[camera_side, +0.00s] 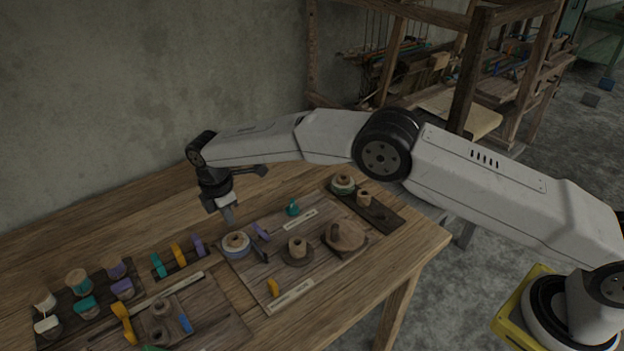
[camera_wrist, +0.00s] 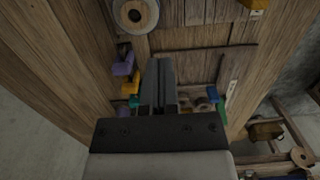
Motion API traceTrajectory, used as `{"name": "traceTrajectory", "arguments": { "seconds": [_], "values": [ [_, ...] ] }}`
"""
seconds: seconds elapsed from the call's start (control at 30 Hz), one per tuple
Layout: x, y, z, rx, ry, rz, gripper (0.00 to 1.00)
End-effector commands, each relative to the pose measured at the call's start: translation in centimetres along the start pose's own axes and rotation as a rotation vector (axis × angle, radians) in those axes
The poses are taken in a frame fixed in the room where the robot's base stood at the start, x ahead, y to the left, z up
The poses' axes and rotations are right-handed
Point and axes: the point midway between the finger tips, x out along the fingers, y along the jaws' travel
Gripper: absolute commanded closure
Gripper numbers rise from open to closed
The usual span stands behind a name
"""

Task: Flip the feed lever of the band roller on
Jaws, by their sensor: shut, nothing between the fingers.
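A wooden board (camera_side: 267,262) on the bench carries a pale ring-shaped roll (camera_side: 236,243), which also shows at the top of the wrist view (camera_wrist: 135,14). A small purple lever-like piece (camera_side: 261,231) stands just right of the roll. A yellow-orange piece (camera_side: 272,287) stands near a pale strip at the board's front, and a teal piece (camera_side: 292,208) near its back. I cannot tell for certain which is the feed lever. My gripper (camera_side: 229,215) is shut and empty, pointing down above the bench just behind the roll. Its closed fingers also show in the wrist view (camera_wrist: 158,75).
A rack of teal, yellow and purple pieces (camera_side: 178,253) lies left of the board. Spools on a dark tray (camera_side: 75,315) stand farther left. A round wooden knob (camera_side: 345,234) and a post (camera_side: 297,246) rise from the board. Bare bench (camera_side: 60,240) lies toward the wall.

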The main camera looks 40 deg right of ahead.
Motion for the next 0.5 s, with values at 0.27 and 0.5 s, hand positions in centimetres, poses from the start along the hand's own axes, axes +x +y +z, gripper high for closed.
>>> {"name": "traceTrajectory", "arguments": {
  "seconds": [0.27,0.5],
  "values": [
    [1.0,0.0,0.0,0.001,0.000,0.000,1.00],
    [3.7,0.0,0.0,0.002,-0.001,-0.001,1.00]
  ]
}}
